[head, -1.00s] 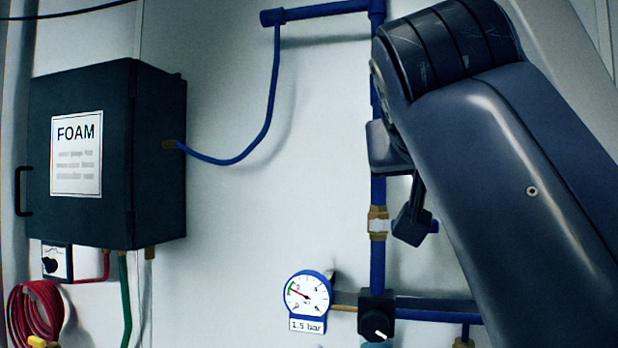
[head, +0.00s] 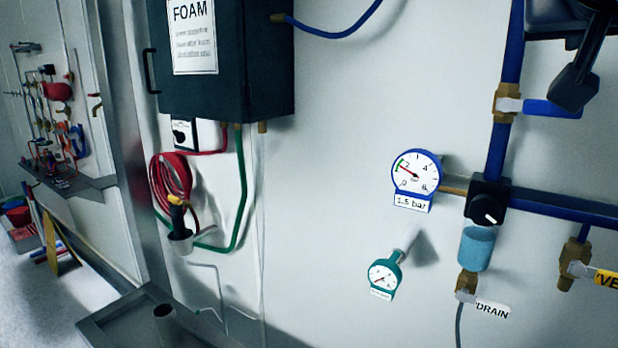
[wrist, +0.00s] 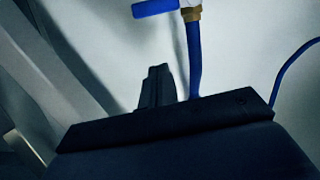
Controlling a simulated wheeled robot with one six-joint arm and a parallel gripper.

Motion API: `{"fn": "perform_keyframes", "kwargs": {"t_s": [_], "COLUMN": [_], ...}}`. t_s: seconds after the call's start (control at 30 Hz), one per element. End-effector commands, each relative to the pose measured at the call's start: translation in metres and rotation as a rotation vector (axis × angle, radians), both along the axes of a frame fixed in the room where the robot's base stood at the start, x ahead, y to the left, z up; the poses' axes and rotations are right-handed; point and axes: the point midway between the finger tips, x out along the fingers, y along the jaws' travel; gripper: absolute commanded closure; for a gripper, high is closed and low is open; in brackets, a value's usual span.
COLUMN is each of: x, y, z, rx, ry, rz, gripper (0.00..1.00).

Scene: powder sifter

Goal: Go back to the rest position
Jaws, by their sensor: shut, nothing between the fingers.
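My gripper (head: 574,84) shows at the top right of the head view, dark, with its fingers together and nothing in them. It is in front of the wall beside the blue-handled valve (head: 548,108) on the vertical blue pipe (head: 505,60); I cannot tell the exact gap. In the wrist view the dark finger (wrist: 157,88) points up toward the same blue pipe (wrist: 195,72), with the blue valve handle (wrist: 154,7) at the top edge. Most of my arm is outside the head view.
A dark FOAM cabinet (head: 270,60) hangs on the wall. Below it hangs a coiled red hose (head: 172,180). A blue gauge (head: 416,172), a black knob (head: 487,208) and a teal gauge (head: 384,278) are at right. A grey tray (head: 110,318) stands at lower left. Open floor lies far left.

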Motion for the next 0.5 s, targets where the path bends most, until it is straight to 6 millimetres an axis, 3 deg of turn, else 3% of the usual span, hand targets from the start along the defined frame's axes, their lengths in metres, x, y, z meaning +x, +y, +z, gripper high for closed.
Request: {"fn": "perform_keyframes", "kwargs": {"t_s": [0.43,0.5], "x": [0.059,0.061], "y": [-0.042,-0.042], "z": [-0.017,-0.032], "rx": [0.002,0.001], "ry": [0.003,0.0], "rz": [-0.005,-0.001], "gripper": [1.0,1.0]}}
